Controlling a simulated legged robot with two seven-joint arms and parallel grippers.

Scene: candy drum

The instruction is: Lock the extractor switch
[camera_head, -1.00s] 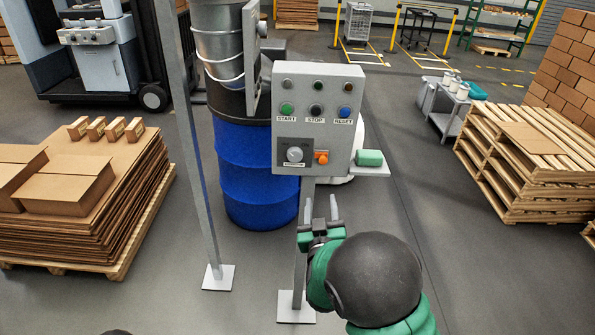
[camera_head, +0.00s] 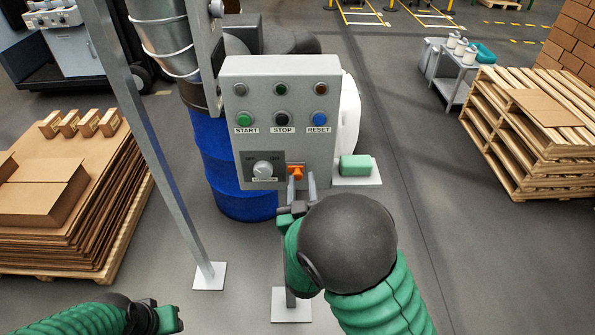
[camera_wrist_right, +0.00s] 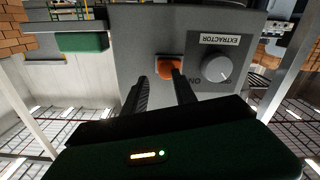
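The extractor switch is a round grey knob (camera_head: 263,169) on a dark plate low on the grey control box (camera_head: 280,92). The knob shows in the right wrist view (camera_wrist_right: 215,67) beside the label EXTRACTOR. A small orange piece (camera_head: 296,172) is on the box face right of the plate, and it shows in the wrist view (camera_wrist_right: 170,68). My right gripper (camera_head: 302,180) is open and empty, its fingertips close to the orange piece; contact cannot be told. My left gripper (camera_head: 168,319) is at the bottom left, far from the box; its fingers are unclear.
A green block (camera_head: 356,165) lies on a small shelf (camera_head: 363,182) at the box's right side. START, STOP and RESET buttons sit above the knob. A metal post (camera_head: 150,130) stands left, before a blue drum (camera_head: 225,165). Pallets stand on both sides.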

